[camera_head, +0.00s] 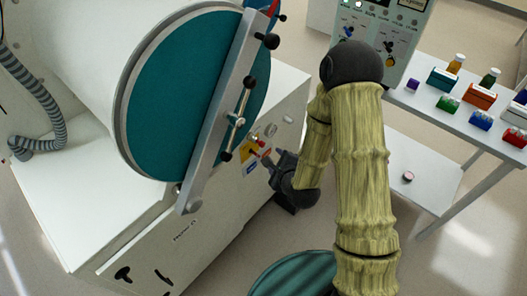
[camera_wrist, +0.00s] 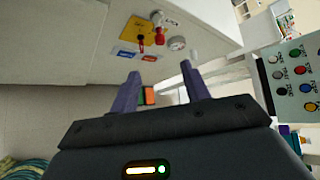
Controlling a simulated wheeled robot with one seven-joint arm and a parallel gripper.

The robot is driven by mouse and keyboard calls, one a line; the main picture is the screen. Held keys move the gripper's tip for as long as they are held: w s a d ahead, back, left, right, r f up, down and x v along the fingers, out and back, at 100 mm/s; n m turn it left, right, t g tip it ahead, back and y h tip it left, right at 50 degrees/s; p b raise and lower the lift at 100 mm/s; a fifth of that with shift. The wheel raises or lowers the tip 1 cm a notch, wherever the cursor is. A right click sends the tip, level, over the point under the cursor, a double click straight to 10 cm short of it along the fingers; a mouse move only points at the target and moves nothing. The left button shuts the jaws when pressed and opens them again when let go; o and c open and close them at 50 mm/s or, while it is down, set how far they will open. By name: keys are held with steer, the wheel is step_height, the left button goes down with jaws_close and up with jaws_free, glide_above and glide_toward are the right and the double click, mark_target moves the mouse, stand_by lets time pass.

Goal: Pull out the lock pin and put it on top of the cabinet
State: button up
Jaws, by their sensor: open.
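The white cabinet (camera_head: 150,245) carries a round teal door (camera_head: 180,95) with a grey bar across it. On the cabinet's side is a yellow plate (camera_wrist: 135,30) with a small red part (camera_wrist: 141,43), and a red knob (camera_wrist: 160,36) sits just right of it. Which of these red parts is the lock pin I cannot tell for sure. In the head view the yellow plate (camera_head: 248,158) is just left of my gripper (camera_head: 266,164). My gripper (camera_wrist: 160,72) is open and empty, its two fingers apart and pointing toward the panel, short of the red parts.
The cabinet top (camera_head: 60,195) shows bare white at the left, near a striped hose (camera_head: 45,100). A round gauge (camera_wrist: 177,44) sits beside the red knob. A control panel (camera_head: 380,40) and a table (camera_head: 445,105) with several small coloured boxes stand at the right.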

steer(key=shift+w+a+f+b, duration=0.1)
steer(key=shift+w+f+b, duration=0.15)
steer(key=shift+b, duration=0.75)
steer(key=p, duration=0.2)
glide_toward(262, 145)
steer(key=x, duration=0.8)
steer(key=shift+w+f, duration=0.3)
jaws_close()
